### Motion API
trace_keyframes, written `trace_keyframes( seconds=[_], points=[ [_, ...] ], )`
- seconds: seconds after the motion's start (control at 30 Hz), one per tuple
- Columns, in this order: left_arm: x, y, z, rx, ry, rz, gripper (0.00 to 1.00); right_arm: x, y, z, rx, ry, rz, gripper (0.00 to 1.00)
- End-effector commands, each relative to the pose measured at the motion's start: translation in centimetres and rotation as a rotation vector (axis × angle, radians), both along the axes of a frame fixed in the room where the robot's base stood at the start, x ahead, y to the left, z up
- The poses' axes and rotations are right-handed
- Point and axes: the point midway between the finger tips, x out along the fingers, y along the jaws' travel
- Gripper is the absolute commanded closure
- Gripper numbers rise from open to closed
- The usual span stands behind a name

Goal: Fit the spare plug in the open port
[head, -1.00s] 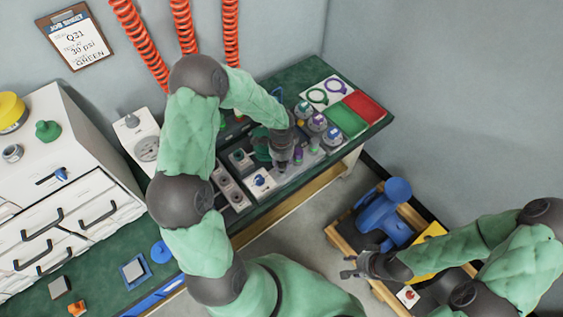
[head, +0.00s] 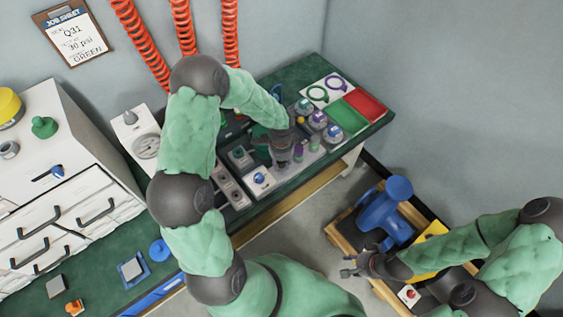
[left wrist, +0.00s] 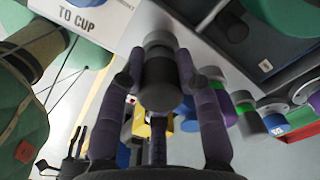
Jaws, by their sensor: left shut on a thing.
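My left gripper (head: 283,160) is over the grey fixture on the bench. In the left wrist view, its two fingers (left wrist: 158,88) are shut on a dark grey cylindrical plug (left wrist: 160,85) with a lighter grey end. The plug's far end is close to a pale grey surface; I cannot tell whether it is in a port. Purple (left wrist: 228,112) and green (left wrist: 248,118) capped plugs stand beside it. The open port is not clearly visible. My right gripper (head: 350,266) is open and empty, away from the bench, above the wooden crate area.
Several round capped canisters (head: 317,121) stand right of my left gripper. Green (head: 347,118) and red (head: 365,104) trays lie at the bench's right end. A gauge box (head: 145,145) and white drawers (head: 70,225) are at left. A blue object (head: 390,215) is in the crate.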

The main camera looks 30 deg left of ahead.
Motion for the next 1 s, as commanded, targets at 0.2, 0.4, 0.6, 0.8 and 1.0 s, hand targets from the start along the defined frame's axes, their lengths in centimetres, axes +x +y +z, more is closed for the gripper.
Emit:
trace_keyframes(
  seconds=[0.2, 0.4, 0.6, 0.8, 1.0],
  points=[
    [0.0, 0.0, -0.4, 0.0, 0.0, 0.0, 1.0, 0.0, 0.0, -0.3, 0.0, 0.0, 0.0, 0.6],
    [0.0, 0.0, -0.5, 0.0, 0.0, 0.0, 0.39, 0.0, 0.0, -0.4, 0.0, 0.0, 0.0, 0.6],
    [0.0, 0.0, -0.5, 0.0, 0.0, 0.0, 0.39, 0.0, 0.0, -0.4, 0.0, 0.0, 0.0, 0.6],
    [0.0, 0.0, -0.1, 0.001, -0.001, 0.0, 0.39, 0.0, 0.0, -0.4, 0.0, 0.0, 0.0, 0.6],
    [0.1, 0.1, 2.8, 0.002, -0.005, 0.0, 0.39, 0.0, 0.0, -0.4, 0.0, 0.0, 0.0, 0.6]
  ],
)
